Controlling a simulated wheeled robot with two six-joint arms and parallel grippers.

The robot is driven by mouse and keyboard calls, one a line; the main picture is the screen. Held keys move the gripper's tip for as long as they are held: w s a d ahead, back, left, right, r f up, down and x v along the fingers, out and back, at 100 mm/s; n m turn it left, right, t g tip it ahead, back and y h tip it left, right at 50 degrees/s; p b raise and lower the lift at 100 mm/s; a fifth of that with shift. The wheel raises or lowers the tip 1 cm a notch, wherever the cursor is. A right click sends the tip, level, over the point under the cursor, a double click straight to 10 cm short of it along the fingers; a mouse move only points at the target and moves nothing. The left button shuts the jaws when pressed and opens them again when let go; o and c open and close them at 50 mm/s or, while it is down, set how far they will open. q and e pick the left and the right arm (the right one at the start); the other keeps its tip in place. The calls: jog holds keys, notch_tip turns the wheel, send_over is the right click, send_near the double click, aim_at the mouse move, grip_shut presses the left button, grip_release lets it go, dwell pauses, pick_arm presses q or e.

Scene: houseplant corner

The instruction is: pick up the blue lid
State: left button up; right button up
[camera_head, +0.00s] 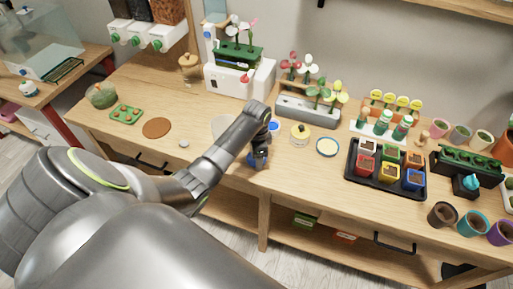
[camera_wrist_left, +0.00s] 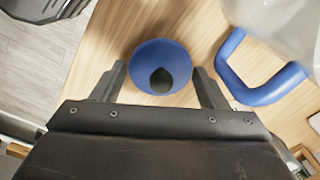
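The blue lid (camera_wrist_left: 146,56), a round blue disc with a dark knob, lies on the wooden bench in the left wrist view. In the head view only a bit of the lid (camera_head: 250,159) shows beside my gripper. My left gripper (camera_head: 260,165) points down over the bench near its front edge. In the left wrist view the gripper (camera_wrist_left: 160,74) is open, with one finger on each side of the lid and small gaps showing. The height of the fingertips above the bench is hard to tell. My right gripper is not in view.
A clear vessel with a blue handle (camera_wrist_left: 262,92) stands close to the right finger. A black tray of pots (camera_head: 384,194) is farther right. A brown disc (camera_head: 157,128) lies left.

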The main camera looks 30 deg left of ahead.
pick_arm(q)
jog(key=c, duration=0.5)
jog(key=shift+r, duration=0.15)
